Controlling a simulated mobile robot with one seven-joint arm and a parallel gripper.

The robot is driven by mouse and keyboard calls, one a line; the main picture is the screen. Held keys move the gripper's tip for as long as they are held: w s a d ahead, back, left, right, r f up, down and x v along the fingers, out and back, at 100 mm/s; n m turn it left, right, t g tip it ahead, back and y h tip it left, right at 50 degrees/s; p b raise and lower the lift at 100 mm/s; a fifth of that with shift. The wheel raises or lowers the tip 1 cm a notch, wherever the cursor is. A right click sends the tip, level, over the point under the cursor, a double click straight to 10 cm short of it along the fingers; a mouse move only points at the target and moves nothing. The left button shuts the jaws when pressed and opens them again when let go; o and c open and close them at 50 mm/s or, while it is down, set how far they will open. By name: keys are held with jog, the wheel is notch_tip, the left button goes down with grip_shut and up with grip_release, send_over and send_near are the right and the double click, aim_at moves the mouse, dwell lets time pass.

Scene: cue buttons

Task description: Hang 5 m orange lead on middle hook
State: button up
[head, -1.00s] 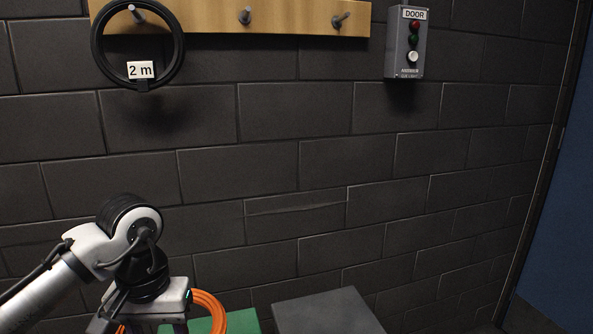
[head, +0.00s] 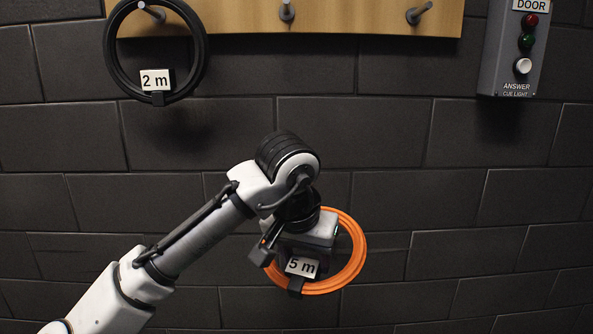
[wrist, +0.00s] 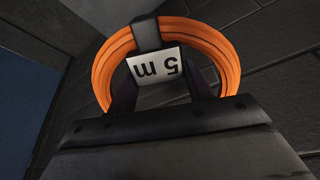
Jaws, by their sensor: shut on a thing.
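The orange lead (head: 350,258) is a coiled ring with a white "5 m" tag (head: 301,267) and a dark strap. My gripper (head: 298,262) is shut on it and holds it up in front of the wall, below the hook board. In the wrist view the lead (wrist: 231,62) arches between the dark fingers (wrist: 160,95), its tag upside down. The middle hook (head: 287,11) is bare, above the lead and slightly left of its centre. The fingertips are partly hidden by the tag and the gripper body.
A black coil tagged "2 m" (head: 113,62) hangs on the left hook (head: 152,11) of the wooden board (head: 350,18). The right hook (head: 419,13) is bare. A grey door cue box (head: 497,50) with lights and a white button is on the wall at right.

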notch_tip(320, 180, up, 20)
jog(key=w+d+n+t+h+p, duration=0.1)
jog(key=w+d+n+t+p, duration=0.15)
jog(key=t, duration=0.65)
jog(key=s+a+r+n+t+y+p, duration=0.25)
jog(key=a+r+t+p, duration=0.2)
jog(key=r, duration=0.95)
jog(key=shift+t, duration=0.45)
jog(key=shift+w+a+f+b, duration=0.15)
jog(key=shift+w+f+b, duration=0.3)
jog(key=shift+w, duration=1.25)
jog(key=shift+w+a+f+b, duration=0.15)
jog(key=shift+w+f, duration=0.45)
jog(key=shift+w, duration=1.1)
jog(key=shift+w+a+f+b, duration=0.1)
jog(key=shift+w+f+b, duration=0.35)
jog(key=shift+w, duration=1.25)
jog(key=shift+f, duration=0.2)
jog(key=o, duration=1.4)
jog(key=shift+o, duration=0.3)
